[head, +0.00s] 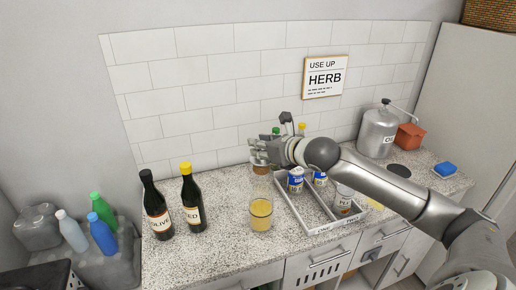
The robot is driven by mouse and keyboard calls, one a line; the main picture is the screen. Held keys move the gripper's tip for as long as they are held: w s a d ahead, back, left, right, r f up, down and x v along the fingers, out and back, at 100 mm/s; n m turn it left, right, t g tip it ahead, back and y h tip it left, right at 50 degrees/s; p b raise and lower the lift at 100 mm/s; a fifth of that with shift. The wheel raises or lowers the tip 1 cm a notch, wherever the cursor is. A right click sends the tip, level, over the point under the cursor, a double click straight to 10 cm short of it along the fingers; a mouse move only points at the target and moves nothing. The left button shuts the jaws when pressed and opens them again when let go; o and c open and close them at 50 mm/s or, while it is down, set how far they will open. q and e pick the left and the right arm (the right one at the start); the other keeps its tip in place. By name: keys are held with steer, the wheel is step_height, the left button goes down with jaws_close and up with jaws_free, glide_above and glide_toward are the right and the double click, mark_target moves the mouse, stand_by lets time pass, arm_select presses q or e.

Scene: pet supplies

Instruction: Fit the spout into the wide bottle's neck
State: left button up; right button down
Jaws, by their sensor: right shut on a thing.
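My right gripper (262,155) reaches in from the right and is shut on a small brownish piece (261,167), which looks like the spout. The fingers partly hide it. It is above a clear glass vessel (261,223) with yellow contents on the counter, which may be the wide bottle. I cannot tell whether the piece and the vessel touch. A dark bottle with an olive label (158,214) and a dark bottle with a yellow cap (193,205) stand upright to the left. My left gripper is not in view.
A divided tray (292,208) right of the vessel holds cans (296,181) and a jar (343,199). A metal canister (377,133), a terracotta-coloured box (409,138) and a blue block (445,169) stand farther right. Counter in front of the bottles is clear.

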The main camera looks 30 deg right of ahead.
mark_target(265, 163)
steer(key=shift+w+d, duration=0.1)
steer(key=shift+w, duration=0.05)
steer(key=shift+s+r+p, duration=0.2)
steer(key=shift+r+p, duration=0.05)
steer(key=shift+p, duration=0.3)
step_height(265, 163, down, 5)
steer(key=b, duration=0.2)
steer(key=shift+r+b, duration=0.1)
steer(key=shift+b, duration=0.25)
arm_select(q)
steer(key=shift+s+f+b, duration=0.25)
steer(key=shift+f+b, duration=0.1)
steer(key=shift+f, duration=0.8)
arm_select(e)
steer(key=shift+f, duration=0.7)
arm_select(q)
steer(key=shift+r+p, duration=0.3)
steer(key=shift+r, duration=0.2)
arm_select(e)
steer(key=shift+h, duration=0.3)
arm_select(q)
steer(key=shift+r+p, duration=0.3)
steer(key=shift+p, duration=0.2)
arm_select(e)
steer(key=shift+r, duration=0.1)
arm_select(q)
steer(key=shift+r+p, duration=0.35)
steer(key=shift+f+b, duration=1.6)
arm_select(e)
steer(key=shift+f, duration=2.8)
